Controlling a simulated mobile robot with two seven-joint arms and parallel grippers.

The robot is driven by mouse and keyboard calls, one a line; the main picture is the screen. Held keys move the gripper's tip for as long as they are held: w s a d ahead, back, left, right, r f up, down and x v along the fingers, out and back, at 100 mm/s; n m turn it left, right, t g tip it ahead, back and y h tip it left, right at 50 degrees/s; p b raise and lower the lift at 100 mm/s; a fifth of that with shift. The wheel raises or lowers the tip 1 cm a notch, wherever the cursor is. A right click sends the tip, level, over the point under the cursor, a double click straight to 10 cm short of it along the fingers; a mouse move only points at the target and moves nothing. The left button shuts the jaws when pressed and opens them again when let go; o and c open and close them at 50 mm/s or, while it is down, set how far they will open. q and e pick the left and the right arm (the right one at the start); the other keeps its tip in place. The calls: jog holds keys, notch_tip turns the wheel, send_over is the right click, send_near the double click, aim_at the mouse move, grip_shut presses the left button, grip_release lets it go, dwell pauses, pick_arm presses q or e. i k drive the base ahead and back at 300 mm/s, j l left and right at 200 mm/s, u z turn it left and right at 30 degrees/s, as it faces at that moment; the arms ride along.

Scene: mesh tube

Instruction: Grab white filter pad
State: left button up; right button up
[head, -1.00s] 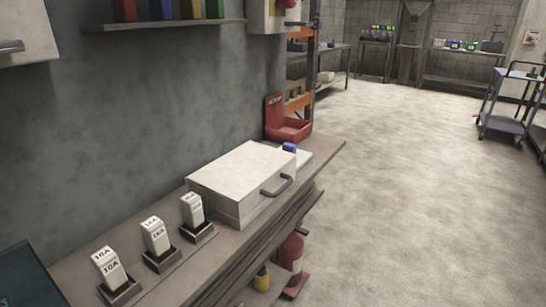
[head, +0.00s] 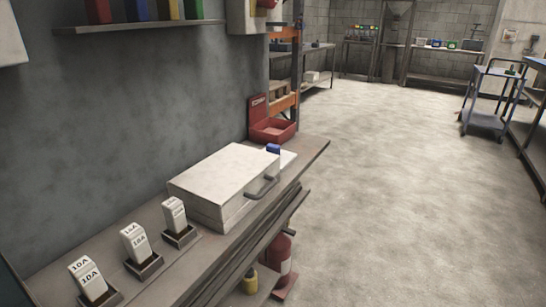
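I cannot make out a white filter pad for certain in the head view. A flat white piece (head: 289,160) lies on the workbench (head: 314,152) just behind a closed white box, with a small blue item (head: 273,149) at its left edge. It is partly hidden by the box, and I cannot tell what it is. Neither of my grippers is in view.
The white box (head: 222,177) has a grey handle. Several labelled white blocks (head: 134,241) stand in holders nearer me. A red open bin (head: 271,127) stands at the bench's far end. A blue cart (head: 487,118) stands far right. The floor between is clear.

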aim_at(287, 157)
jog(key=i+l+u, duration=0.3)
jog(key=i+l, duration=0.15)
jog(key=l, duration=0.15)
jog(key=i+l+u, duration=0.15)
jog(key=l, duration=0.15)
jog(key=i+l+u, duration=0.15)
jog(key=l, duration=0.2)
